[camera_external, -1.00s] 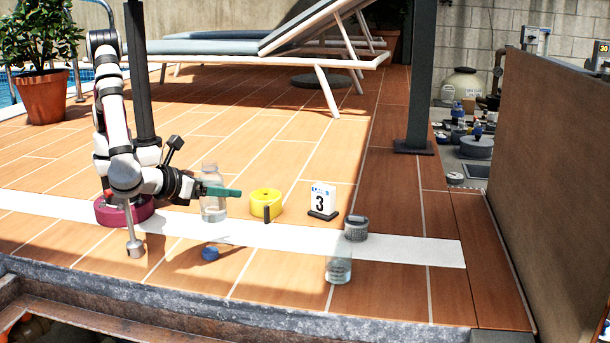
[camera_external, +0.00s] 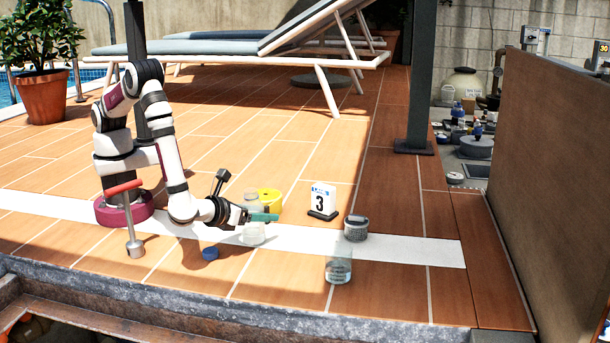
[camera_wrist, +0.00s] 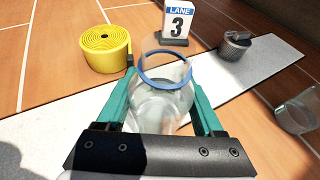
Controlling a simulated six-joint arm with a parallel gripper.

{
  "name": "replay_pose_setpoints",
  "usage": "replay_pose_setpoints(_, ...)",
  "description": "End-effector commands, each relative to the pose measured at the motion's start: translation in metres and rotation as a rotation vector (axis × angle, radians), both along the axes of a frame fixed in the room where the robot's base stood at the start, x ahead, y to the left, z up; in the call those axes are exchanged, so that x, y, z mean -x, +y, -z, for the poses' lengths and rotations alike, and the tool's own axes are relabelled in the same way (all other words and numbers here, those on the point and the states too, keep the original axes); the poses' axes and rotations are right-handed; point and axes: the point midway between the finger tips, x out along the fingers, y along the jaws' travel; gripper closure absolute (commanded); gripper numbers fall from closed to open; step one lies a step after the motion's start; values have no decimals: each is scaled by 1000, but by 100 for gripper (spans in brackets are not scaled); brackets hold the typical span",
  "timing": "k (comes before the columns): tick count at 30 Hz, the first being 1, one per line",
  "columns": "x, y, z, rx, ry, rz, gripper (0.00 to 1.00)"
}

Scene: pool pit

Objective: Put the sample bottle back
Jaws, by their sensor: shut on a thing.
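The clear sample bottle (camera_external: 253,236) is upright between the teal fingers of my gripper (camera_external: 265,217), over the white strip. I cannot tell whether its base touches the strip. In the wrist view my gripper (camera_wrist: 163,112) is shut on the bottle (camera_wrist: 158,108), one finger on each side. A blue ring (camera_wrist: 166,82) shows around its far end, and I can see through the clear wall. A second clear jar (camera_external: 338,268) stands apart at the front right; it also shows at the right edge of the wrist view (camera_wrist: 297,114).
A yellow roll (camera_external: 270,202) is close behind the bottle. A lane 3 sign (camera_external: 322,201) and a grey container (camera_external: 356,228) stand to the right. A blue cap (camera_external: 210,253) lies front left, near a red-handled tool (camera_external: 134,247). The white strip (camera_external: 420,250) is bare at its right end.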

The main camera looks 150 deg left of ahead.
Motion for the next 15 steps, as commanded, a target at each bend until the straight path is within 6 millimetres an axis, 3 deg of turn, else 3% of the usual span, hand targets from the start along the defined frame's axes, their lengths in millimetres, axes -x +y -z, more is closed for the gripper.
replay_pose_setpoints(12,0,0,9,0,1,0,95)
replay_pose_setpoints(13,0,0,9,0,1,0,25)
replay_pose_setpoints(15,0,0,9,0,0,1,13)
